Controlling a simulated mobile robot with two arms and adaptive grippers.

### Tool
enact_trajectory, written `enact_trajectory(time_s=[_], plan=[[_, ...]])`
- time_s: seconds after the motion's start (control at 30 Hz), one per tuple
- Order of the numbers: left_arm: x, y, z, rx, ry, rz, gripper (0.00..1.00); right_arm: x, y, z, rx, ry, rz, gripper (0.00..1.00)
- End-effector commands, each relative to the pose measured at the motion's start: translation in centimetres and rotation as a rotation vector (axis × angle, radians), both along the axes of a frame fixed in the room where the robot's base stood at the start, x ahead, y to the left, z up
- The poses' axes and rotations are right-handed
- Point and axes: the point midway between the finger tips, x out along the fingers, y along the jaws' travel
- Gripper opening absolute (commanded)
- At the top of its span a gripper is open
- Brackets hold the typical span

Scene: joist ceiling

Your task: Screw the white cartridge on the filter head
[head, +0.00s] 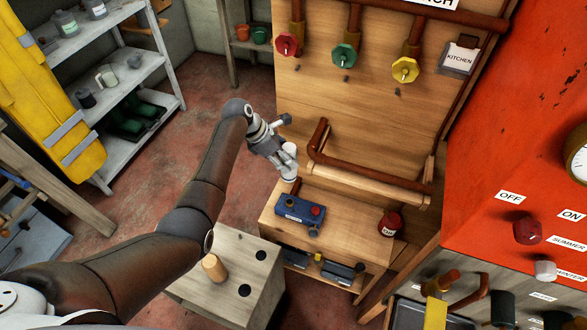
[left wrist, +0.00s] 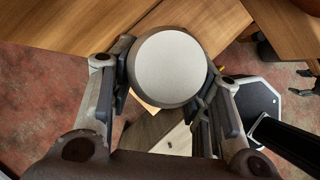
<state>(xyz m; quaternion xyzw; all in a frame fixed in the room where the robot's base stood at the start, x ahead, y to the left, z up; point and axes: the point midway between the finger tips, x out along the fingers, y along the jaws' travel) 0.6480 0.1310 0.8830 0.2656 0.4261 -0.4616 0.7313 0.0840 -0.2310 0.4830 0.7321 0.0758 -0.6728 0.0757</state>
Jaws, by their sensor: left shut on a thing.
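My left gripper (head: 276,156) is shut on the white cartridge (head: 290,174), beside the wooden panel and above the low bench. In the left wrist view, the cartridge (left wrist: 170,68) shows its round, pale end between the two fingers (left wrist: 163,90). A blue block (head: 292,208) with a red knob and dark round fittings lies on the bench, below and apart from the cartridge. I cannot tell for certain which part is the filter head. A short brown pipe piece (head: 296,187) shows just under the cartridge. My right gripper is not in view.
A brown pipe (head: 372,179) runs along the panel right of the cartridge. A red jar (head: 390,223) stands on the bench (head: 345,227). A grey-topped stand (head: 222,281) with a wooden peg and dark holes is in front. Red, green and yellow valves are higher up.

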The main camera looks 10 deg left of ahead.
Motion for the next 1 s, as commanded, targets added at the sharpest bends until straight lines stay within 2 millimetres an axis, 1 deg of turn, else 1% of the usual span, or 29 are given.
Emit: enact_trajectory(time_s=[0.03,0.1,0.23,0.37,0.67,0.83,0.9,1.0], plan=[[-0.7,0.0,-1.4,-0.004,0.002,0.037,0.16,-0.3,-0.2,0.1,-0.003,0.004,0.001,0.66],[-1.4,0.1,-2.8,-0.003,0.001,0.081,0.16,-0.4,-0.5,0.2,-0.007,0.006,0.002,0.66],[-2.2,0.4,-4.5,-0.001,-0.003,0.130,0.16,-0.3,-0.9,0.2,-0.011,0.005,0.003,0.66],[-2.5,0.5,-5.1,0.001,-0.005,0.148,0.16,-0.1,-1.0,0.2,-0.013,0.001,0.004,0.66],[-2.5,0.5,-5.1,0.000,-0.004,0.147,0.16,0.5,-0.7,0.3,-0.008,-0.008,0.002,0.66],[-2.5,0.5,-5.0,-0.009,0.001,0.149,0.16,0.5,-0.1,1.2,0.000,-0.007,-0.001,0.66],[-2.5,0.5,-6.1,-0.009,0.000,0.149,0.16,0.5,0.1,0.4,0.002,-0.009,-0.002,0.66],[-2.6,0.5,-7.1,-0.009,0.001,0.148,0.16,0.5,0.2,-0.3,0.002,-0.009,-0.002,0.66]])
